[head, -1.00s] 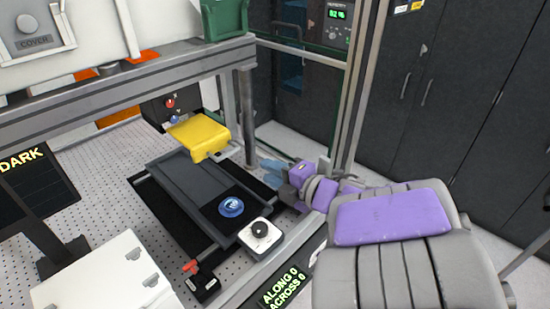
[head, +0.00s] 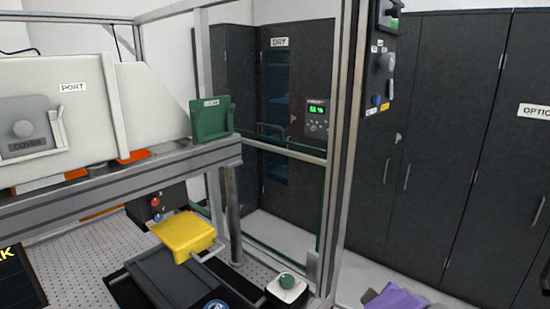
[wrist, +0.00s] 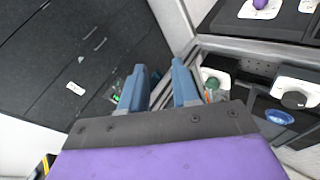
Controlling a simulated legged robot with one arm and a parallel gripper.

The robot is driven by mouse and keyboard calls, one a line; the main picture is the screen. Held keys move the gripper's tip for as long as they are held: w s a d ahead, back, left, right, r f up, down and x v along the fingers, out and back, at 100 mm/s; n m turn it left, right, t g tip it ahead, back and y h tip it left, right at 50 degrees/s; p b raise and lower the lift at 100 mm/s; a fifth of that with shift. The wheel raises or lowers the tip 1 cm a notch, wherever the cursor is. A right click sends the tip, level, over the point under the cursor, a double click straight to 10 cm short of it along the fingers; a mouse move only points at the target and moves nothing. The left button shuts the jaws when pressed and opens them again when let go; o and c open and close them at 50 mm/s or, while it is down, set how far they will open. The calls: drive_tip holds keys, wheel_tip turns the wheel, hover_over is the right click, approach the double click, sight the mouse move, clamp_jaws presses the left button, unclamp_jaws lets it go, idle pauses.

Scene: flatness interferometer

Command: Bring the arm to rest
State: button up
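My gripper (wrist: 160,82) shows in the wrist view with its two blue fingers spread apart and nothing between them. Grey cabinets lie beyond the fingers on the left, and the instrument's metal frame beyond them on the right. In the head view only a purple piece of my arm shows at the bottom edge, right of the frame post; the gripper itself is not in that view.
A metal frame post (head: 341,150) stands between the bench and the tall dark cabinets (head: 440,130). The bench holds a yellow block (head: 182,236), a dark tray (head: 170,280) and a green knob (head: 287,281). Floor (head: 380,262) shows clear before the cabinets.

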drive_tip(key=s+a+f+m+g+y, duration=0.1)
drive_tip(key=s+a+f+m+g, duration=0.1)
drive_tip(key=s, duration=0.6)
drive_tip(key=s+a+f+m+g+y, duration=0.1)
drive_tip(key=s+a+f+m+g, duration=0.1)
drive_tip(key=s+g, duration=0.3)
drive_tip(key=s+a+f+m+g+y, duration=0.1)
drive_tip(key=s+a+m+g, duration=0.2)
drive_tip(key=s, duration=1)
drive_tip(key=shift+a+f+m+g, duration=0.3)
drive_tip(key=shift+a+f+m, duration=0.1)
drive_tip(key=shift+m, duration=0.2)
